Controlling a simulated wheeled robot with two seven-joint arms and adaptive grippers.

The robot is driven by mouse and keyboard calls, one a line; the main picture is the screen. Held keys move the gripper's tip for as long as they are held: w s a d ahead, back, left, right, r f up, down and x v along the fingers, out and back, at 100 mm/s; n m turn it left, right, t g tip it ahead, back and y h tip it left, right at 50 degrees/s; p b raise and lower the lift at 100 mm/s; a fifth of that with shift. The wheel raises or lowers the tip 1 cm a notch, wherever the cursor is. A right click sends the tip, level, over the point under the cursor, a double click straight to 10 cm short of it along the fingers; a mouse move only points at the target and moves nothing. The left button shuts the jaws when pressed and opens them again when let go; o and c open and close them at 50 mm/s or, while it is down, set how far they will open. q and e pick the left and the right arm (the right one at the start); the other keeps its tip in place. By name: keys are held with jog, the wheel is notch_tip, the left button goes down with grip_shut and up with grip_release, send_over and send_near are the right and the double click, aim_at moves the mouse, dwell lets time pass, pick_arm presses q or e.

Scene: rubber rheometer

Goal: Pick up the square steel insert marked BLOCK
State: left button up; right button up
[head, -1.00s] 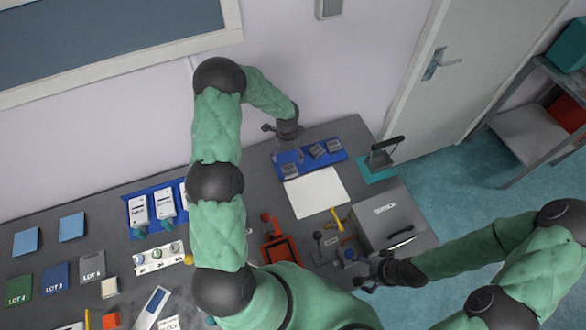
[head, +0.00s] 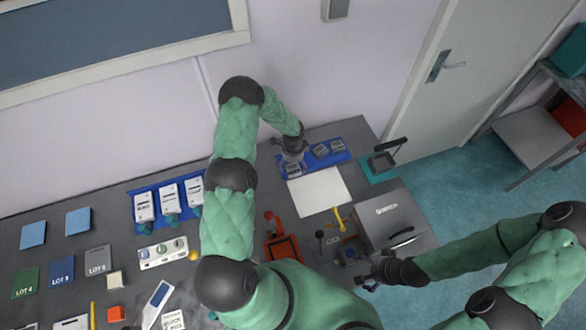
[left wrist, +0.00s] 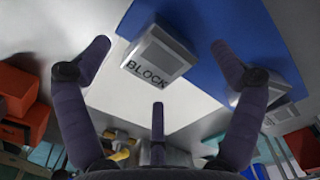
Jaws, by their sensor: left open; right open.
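The square steel insert marked BLOCK (left wrist: 158,56) sits near the edge of a blue mat (left wrist: 240,40) in the left wrist view, its label readable. In the head view this insert (head: 294,170) is at the mat's left end, partly covered by my left gripper (head: 292,157). My left gripper (left wrist: 160,48) is open, its fingers spread on either side of the insert with visible gaps. I cannot tell the exact height left between them. My right gripper (head: 368,274) is open and empty by the grey box at the table's front right.
Two more steel inserts (head: 321,150) stand to the right on the blue mat. A white sheet (head: 318,192) lies in front of it. A grey box (head: 388,222) and a teal-based stand (head: 382,163) are to the right. White devices (head: 169,198) on blue stand left.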

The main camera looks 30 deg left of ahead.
pick_arm(q)
jog(key=shift+f, duration=0.8)
jog(key=shift+s, duration=0.1)
jog(key=c, duration=1.7)
jog(key=shift+r, duration=0.15)
